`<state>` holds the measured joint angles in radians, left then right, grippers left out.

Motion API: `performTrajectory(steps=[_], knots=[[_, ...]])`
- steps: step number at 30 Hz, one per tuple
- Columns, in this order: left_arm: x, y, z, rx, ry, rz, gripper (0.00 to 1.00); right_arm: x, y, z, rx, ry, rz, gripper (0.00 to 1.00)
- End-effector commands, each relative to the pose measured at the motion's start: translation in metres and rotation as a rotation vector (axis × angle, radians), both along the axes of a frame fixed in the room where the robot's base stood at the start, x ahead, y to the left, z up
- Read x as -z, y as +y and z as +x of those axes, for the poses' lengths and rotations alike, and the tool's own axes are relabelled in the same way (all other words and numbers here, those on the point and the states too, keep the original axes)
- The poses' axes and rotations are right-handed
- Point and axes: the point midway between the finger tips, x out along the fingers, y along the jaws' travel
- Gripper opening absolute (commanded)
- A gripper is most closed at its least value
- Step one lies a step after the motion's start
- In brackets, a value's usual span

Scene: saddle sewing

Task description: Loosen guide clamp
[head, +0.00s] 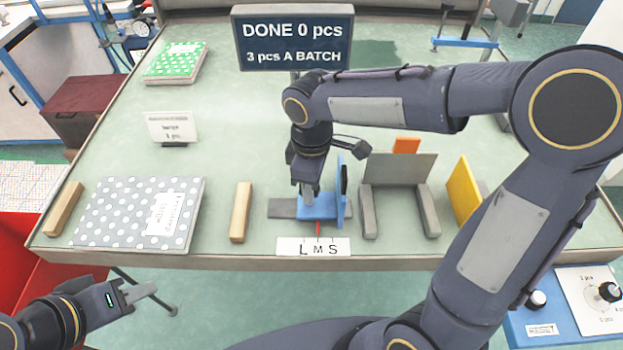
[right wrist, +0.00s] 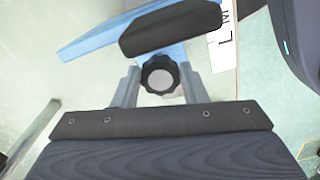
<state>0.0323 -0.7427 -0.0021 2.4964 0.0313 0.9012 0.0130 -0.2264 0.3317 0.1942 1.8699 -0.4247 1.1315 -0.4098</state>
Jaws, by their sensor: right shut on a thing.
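The blue guide (head: 316,208) stands on a grey plate at the front middle of the table, with an upright blue plate at its right side. A red pointer shows in front of it, above the L M S scale (head: 313,247). My right gripper (head: 307,196) reaches down onto the guide from above. In the right wrist view its two fingers are shut on the black clamp knob (right wrist: 160,75), one on each side. Blue and black guide parts show beyond the knob. My left gripper (head: 138,293) is off the table's front edge, empty; its finger gap is unclear.
A grey panel with two grey bars (head: 399,170) stands right of the guide, beside a yellow board (head: 463,189). A wooden bar (head: 241,212) and a dotted grey book (head: 125,212) lie left. The sign (head: 294,40) reads DONE 0 pcs.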

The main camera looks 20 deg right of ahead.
Motion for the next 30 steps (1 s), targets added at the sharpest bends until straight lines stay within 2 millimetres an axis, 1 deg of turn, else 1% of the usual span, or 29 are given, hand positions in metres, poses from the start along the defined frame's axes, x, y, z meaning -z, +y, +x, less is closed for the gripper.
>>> performTrajectory(steps=[6,12,20,30], knots=[[-0.0047,0.0,0.0,0.0,0.0,0.0,0.36,-0.0016,0.0001,0.0014,-0.135,-0.003,0.002,0.16],[-0.0064,0.0,-0.0001,0.0,0.0,0.0,0.36,-0.0014,0.0002,0.0017,-0.212,-0.004,0.001,0.16],[-0.0069,0.0,0.0,0.0,0.0,0.0,0.36,-0.0012,0.0,0.002,-0.248,-0.004,0.001,0.16],[-0.0069,0.0,0.0,0.0,0.0,0.0,0.36,-0.0012,0.0001,0.002,-0.248,-0.005,0.002,0.16]])
